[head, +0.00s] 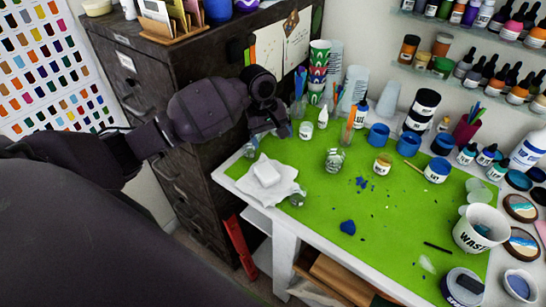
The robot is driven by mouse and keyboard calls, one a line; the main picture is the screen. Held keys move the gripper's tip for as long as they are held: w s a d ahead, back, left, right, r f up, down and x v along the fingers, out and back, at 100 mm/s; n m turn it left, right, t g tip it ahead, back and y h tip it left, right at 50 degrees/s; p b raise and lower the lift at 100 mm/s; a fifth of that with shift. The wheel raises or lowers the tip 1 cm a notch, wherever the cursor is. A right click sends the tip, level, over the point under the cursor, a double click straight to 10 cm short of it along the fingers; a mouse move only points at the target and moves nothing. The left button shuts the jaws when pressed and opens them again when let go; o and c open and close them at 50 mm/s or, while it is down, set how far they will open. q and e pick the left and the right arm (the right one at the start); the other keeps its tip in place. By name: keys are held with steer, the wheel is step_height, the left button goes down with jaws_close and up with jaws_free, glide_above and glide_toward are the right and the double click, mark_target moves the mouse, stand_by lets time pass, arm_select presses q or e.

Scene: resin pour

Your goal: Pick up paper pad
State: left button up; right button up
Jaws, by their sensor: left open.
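A white pad-like block (266,172) lies on a crumpled white sheet (285,189) at the left end of the green-topped table; it looks like the paper pad. My left gripper (270,133) is open, above the table's back left corner, beyond the pad and apart from it. Its fingertips are dark and small in the picture, and I see nothing held between them. My right gripper is not in view.
Cups, bottles and paint jars crowd the table's back edge. A white WASTE bucket (480,229) stands at the right. A dark cabinet (160,80) borders the table's left. The green mat's middle (310,225) is mostly clear.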

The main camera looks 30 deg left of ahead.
mark_target(267, 171)
arm_select(q)
steer(key=s+f+n, duration=0.1)
steer(key=f, duration=0.1)
steer(key=s+f+n+g, duration=0.1)
steer(key=f, duration=0.1)
steer(key=s+f+n+g, duration=0.1)
steer(key=f, duration=0.1)
steer(key=shift+s+d, duration=0.1)
steer(key=shift+d, duration=0.05)
steer(key=shift+s+d+f+p, duration=0.1)
steer(key=shift+s+f+p, duration=0.1)
steer(key=shift+f, duration=1)
steer(key=shift+s+d+f+p, duration=0.1)
steer(key=shift+s+f, duration=0.05)
steer(key=shift+f, duration=1.05)
steer(key=c, duration=1.1)
steer(key=shift+o, duration=0.2)
step_height(267, 171, up, 20)
